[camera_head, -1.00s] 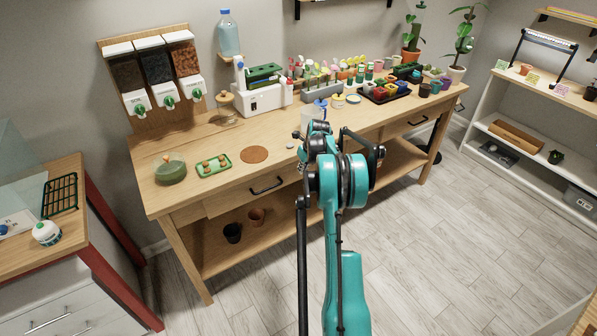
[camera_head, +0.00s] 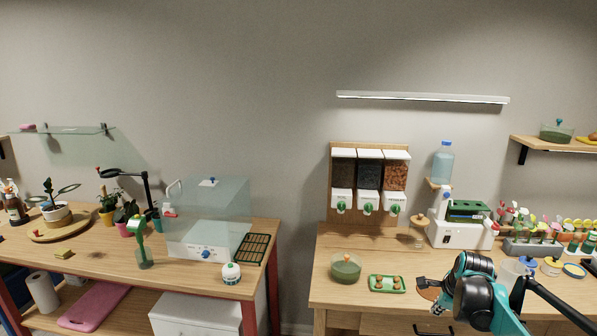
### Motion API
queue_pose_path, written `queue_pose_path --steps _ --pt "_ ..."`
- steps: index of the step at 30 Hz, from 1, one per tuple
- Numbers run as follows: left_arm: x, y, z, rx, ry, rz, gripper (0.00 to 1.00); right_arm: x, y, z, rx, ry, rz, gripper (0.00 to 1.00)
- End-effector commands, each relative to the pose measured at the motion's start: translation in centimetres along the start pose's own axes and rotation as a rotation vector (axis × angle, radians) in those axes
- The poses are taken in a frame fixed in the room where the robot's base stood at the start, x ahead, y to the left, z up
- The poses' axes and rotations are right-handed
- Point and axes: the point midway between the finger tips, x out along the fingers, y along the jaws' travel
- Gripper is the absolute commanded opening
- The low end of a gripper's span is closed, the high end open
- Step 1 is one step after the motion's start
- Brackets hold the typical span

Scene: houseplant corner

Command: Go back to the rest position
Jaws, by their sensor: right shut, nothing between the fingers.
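My right gripper (camera_head: 438,294) shows at the lower right of the head view, at the end of my teal and black arm. It is shut with nothing held, in front of the workbench (camera_head: 322,262). It overlaps the round brown mat (camera_head: 428,285) in the picture; whether it touches the mat I cannot tell. My left gripper is out of the view.
A green tray (camera_head: 372,288) with small pots and a green-tinted bowl (camera_head: 345,268) stand left of the gripper. Behind are wall dispensers (camera_head: 368,186) and a white machine (camera_head: 462,233). A second bench (camera_head: 200,275) is at left, with a gap between the benches.

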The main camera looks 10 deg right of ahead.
Motion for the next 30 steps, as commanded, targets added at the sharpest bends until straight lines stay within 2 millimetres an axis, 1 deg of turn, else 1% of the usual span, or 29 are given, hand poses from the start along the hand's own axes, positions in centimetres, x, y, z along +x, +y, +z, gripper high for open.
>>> queue_pose_path --steps 1,2,3,5,6,8,9,11,12,13,15,18,21,24,26,30 --pt "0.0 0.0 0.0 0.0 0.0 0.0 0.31 -1.9 2.2 2.0 -0.144 -0.008 -0.007 0.0" --pt "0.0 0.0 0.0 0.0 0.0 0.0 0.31 -2.9 3.4 3.1 -0.238 -0.012 -0.014 0.0" --pt "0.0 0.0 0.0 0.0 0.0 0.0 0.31 -4.1 5.1 4.3 -0.362 -0.018 -0.023 0.0" --pt "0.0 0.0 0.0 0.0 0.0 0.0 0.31 -5.9 7.7 5.9 -0.548 -0.023 -0.038 0.0" --pt "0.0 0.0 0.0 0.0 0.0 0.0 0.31 -6.9 9.5 6.8 -0.672 -0.026 -0.049 0.0" --pt "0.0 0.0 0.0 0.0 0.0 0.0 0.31 -8.3 12.4 8.0 -0.858 -0.031 -0.067 0.0" --pt "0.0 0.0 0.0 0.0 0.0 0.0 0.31 -9.1 14.3 8.6 -0.982 -0.033 -0.081 0.0" --pt "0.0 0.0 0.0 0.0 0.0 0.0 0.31 -10.1 17.3 9.2 -1.169 -0.034 -0.101 0.0" --pt "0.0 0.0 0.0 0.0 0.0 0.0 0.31 -10.7 19.3 9.6 -1.292 -0.034 -0.118 0.0" --pt "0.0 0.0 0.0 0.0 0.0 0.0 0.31 -11.0 20.7 9.7 -1.382 -0.033 -0.129 0.0" --pt "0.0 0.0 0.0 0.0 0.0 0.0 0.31 -11.5 23.9 9.9 -1.584 -0.029 -0.158 0.0" --pt "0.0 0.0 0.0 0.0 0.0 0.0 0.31 -11.7 27.7 9.8 -1.828 -0.019 -0.197 0.0" --pt "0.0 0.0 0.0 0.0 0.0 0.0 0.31 -11.6 30.2 9.6 -2.005 -0.007 -0.229 0.0" --pt "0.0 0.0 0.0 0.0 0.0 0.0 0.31 -11.5 31.6 9.4 -2.11 0.003 -0.247 0.0" --pt "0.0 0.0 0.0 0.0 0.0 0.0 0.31 -11.4 32.0 9.3 -2.141 0.006 -0.252 0.0" --pt "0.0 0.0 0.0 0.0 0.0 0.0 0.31 -11.4 32.1 9.3 -2.147 0.007 -0.253 0.0"
